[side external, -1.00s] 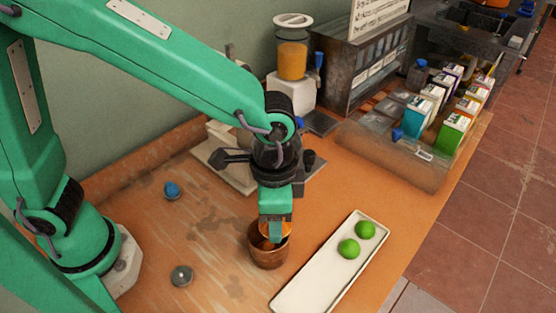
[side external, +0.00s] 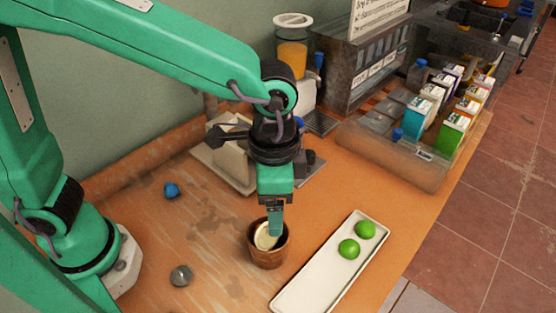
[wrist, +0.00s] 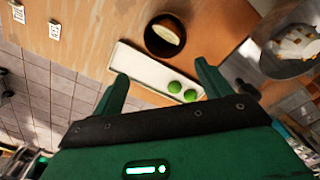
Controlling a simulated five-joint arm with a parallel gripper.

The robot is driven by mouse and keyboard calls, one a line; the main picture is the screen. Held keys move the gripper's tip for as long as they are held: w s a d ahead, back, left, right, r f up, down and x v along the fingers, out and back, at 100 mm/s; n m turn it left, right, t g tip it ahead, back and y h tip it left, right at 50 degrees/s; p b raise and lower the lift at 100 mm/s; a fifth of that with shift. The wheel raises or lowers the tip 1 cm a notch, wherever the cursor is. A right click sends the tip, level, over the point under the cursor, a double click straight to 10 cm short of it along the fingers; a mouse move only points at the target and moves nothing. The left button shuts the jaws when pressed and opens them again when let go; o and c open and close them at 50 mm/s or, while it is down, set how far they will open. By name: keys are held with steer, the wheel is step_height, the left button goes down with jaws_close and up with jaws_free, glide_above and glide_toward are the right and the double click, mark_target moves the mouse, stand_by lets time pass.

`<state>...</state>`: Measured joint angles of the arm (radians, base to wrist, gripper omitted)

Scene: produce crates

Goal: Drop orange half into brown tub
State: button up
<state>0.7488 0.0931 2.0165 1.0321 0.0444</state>
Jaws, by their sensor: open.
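The brown tub (side external: 268,258) stands on the wooden counter. The orange half (side external: 265,237) is inside it, tilted, with its pale face showing. The wrist view also shows the orange half (wrist: 166,36) inside the dark opening of the tub (wrist: 150,43). My gripper (side external: 277,224) is just above the tub's mouth in the side view. In the wrist view my gripper's fingers (wrist: 162,84) are spread wide with nothing between them. The lower part of the orange half is hidden by the tub wall.
A long white tray (side external: 325,268) with two green limes (side external: 357,240) lies right of the tub. A blue object (side external: 171,190) and a small metal object (side external: 181,275) lie on the left. A juicer (side external: 291,50) and a rack of cartons (side external: 435,115) stand behind.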

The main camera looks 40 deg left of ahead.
steer(key=shift+r, duration=1.85)
steer(key=s+a+r+n+t+h, duration=0.1)
steer(key=s+a+r+t, duration=0.1)
steer(key=r, duration=0.8)
steer(key=s+a+r+t+h, duration=0.1)
steer(key=s+a+r+h, duration=0.1)
steer(key=r, duration=0.8)
steer(key=a+f+n+t+y, duration=0.1)
steer(key=a+f+n, duration=0.3)
steer(key=a+f, duration=0.4)
steer(key=a+f+n+t+y, duration=0.1)
steer(key=a+f+n, duration=0.3)
steer(key=a+f, duration=0.4)
steer(key=a+y, duration=0.1)
steer(key=a, duration=0.4)
steer(key=shift+s+f+t, duration=0.15)
steer(key=shift+s+t, duration=0.1)
steer(key=shift+t, duration=0.05)
